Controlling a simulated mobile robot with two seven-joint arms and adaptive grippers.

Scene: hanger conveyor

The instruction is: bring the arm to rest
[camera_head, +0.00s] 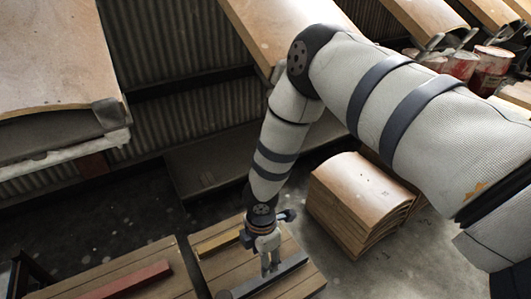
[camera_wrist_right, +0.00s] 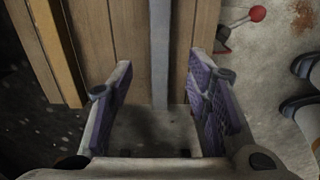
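My right arm reaches in from the right of the head view and hangs down to my right gripper (camera_head: 269,268). That gripper is over a wooden plank platform (camera_head: 304,288), close to a grey metal bar (camera_head: 287,271) on it. In the right wrist view the two fingers of the right gripper (camera_wrist_right: 161,62) stand wide apart with nothing between their pads. The grey bar (camera_wrist_right: 160,35) lies below and beyond the fingertips, over the planks (camera_wrist_right: 130,30). My left gripper is not in view.
A stack of curved wooden boards (camera_head: 362,185) stands on the floor right of the gripper. A yellow bar (camera_head: 217,241) lies on the platform. A second platform with a red bar (camera_head: 125,281) is at lower left. Large curved panels (camera_head: 55,55) and paint cans (camera_head: 490,65) are further back.

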